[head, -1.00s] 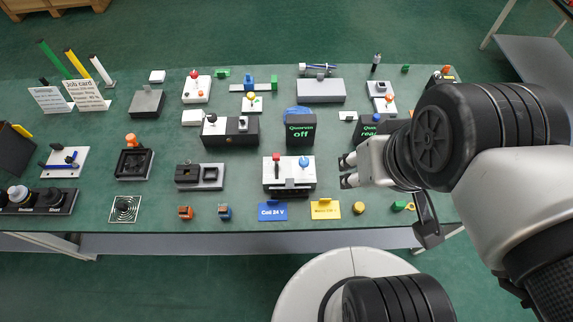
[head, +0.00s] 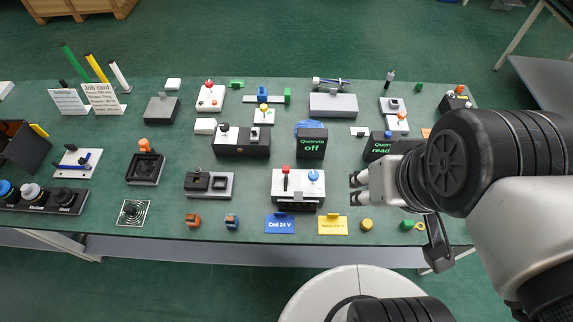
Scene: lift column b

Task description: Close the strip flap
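My gripper (head: 357,188) reaches in from the right above the bench, its two fingertips apart with nothing between them. It is just right of a white box (head: 298,195) that carries a red-topped lever and a blue knob, with a dark opening low on its front. I cannot tell for sure which part is the strip flap. A long grey box (head: 333,105) at the back and a black-and-grey block (head: 209,184) left of the white box also show. My arm hides part of the bench's right side.
The green bench (head: 110,214) is crowded with small devices. A black display reading "off" (head: 312,144) stands behind the white box. Another display (head: 380,148) is partly behind my arm.

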